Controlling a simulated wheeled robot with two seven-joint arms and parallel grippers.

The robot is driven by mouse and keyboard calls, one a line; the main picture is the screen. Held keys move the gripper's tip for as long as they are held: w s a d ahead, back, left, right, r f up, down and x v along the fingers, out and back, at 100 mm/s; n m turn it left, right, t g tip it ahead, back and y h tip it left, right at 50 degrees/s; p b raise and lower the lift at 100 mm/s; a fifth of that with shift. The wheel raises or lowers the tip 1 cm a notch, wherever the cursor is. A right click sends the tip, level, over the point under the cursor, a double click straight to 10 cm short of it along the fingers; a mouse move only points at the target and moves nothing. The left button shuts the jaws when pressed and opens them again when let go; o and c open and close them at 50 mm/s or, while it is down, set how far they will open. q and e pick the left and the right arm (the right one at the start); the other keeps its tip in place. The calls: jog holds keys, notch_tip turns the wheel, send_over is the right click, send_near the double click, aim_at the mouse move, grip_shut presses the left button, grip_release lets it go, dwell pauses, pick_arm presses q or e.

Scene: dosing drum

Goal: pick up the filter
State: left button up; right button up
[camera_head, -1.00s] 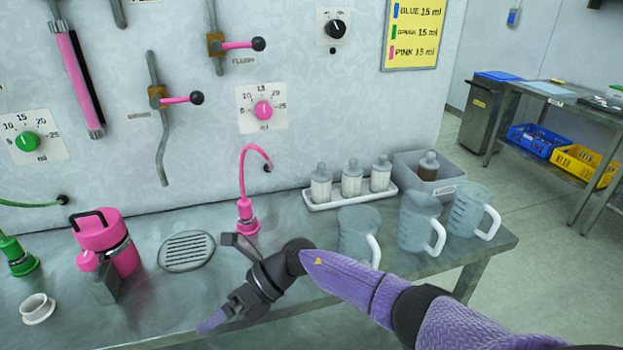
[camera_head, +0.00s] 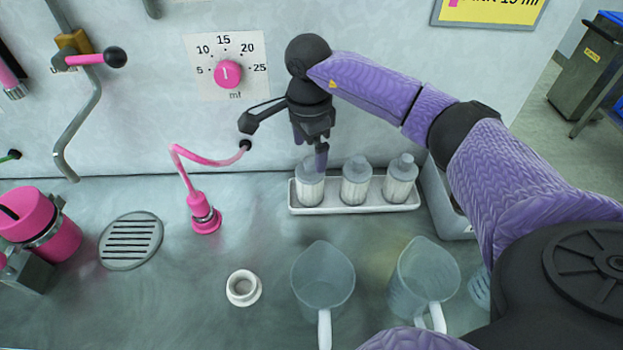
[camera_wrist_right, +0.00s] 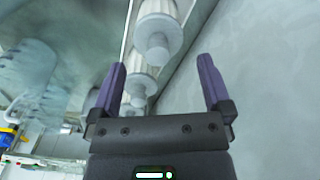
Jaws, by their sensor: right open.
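Three white pleated filters with grey caps stand in a row in a white tray (camera_head: 335,211): the left filter (camera_head: 310,187), the middle filter (camera_head: 356,184) and the right filter (camera_head: 399,182). My right gripper (camera_head: 310,150) points down just above and behind the left filter, its fingers overlapping the cap in this view. In the right wrist view, my right gripper (camera_wrist_right: 162,65) is open and empty. The nearest filter (camera_wrist_right: 158,32) shows beyond its fingertips, with a second filter (camera_wrist_right: 140,82) behind. Contact cannot be told. My left gripper is out of view.
Clear jugs (camera_head: 323,275) (camera_head: 423,280) stand in front of the tray. A grey bin (camera_head: 445,205) is right of it, partly behind my arm. A pink hose fitting (camera_head: 204,212), a white ring (camera_head: 243,288) and a drain (camera_head: 131,241) are left. The wall is close behind.

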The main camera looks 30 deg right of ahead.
aim_at(310, 159)
notch_tip(310, 159, down, 5)
jog(key=shift+s+a+r+b, duration=0.1)
jog(key=shift+b, duration=0.2)
grip_shut()
notch_tip(310, 159, up, 10)
jog(key=shift+r+p, duration=0.1)
jog(key=shift+p, duration=0.8)
